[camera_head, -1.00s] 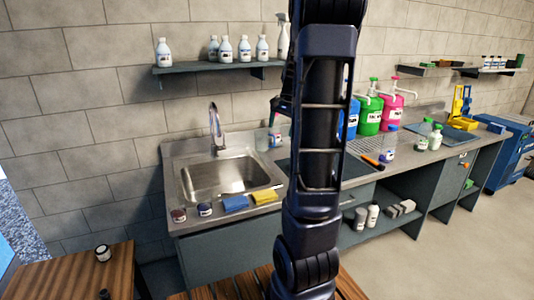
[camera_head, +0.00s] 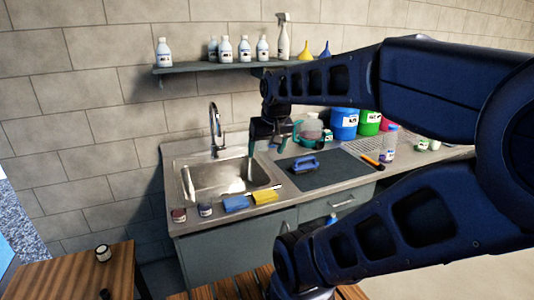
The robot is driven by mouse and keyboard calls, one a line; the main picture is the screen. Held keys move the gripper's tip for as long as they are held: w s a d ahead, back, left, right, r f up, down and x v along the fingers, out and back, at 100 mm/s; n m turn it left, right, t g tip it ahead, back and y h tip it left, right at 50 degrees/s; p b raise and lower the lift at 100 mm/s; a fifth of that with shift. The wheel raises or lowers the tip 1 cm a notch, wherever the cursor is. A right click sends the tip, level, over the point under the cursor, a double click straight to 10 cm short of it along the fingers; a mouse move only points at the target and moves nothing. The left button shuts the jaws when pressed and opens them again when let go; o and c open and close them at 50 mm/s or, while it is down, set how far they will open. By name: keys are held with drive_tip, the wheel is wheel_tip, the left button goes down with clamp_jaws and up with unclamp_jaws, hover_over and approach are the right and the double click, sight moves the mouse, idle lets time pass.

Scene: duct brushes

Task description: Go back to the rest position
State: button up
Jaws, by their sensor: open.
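My gripper (camera_head: 274,142) hangs over the counter beside the right side of the sink, with its teal-tipped fingers apart. Nothing shows between them. My arm comes in from the right side of the picture and covers much of the right part of the counter. A blue-handled brush (camera_head: 304,165) lies on the dark mat (camera_head: 338,177), to the right of and below my gripper in the picture, apart from it.
The steel sink (camera_head: 222,178) has a tall tap (camera_head: 215,125) behind it. Two jars, a blue sponge (camera_head: 235,203) and a yellow sponge (camera_head: 264,197) line the counter's front edge. A clear jug (camera_head: 311,129) stands behind the mat. A shelf (camera_head: 205,67) with bottles hangs above.

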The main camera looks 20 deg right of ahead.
drive_tip(key=shift+s+a+f+n, duration=0.2)
drive_tip(key=shift+s, duration=0.3)
drive_tip(key=shift+s+a+f+n, duration=0.15)
drive_tip(key=shift+s+n, duration=0.05)
drive_tip(key=shift+s, duration=0.25)
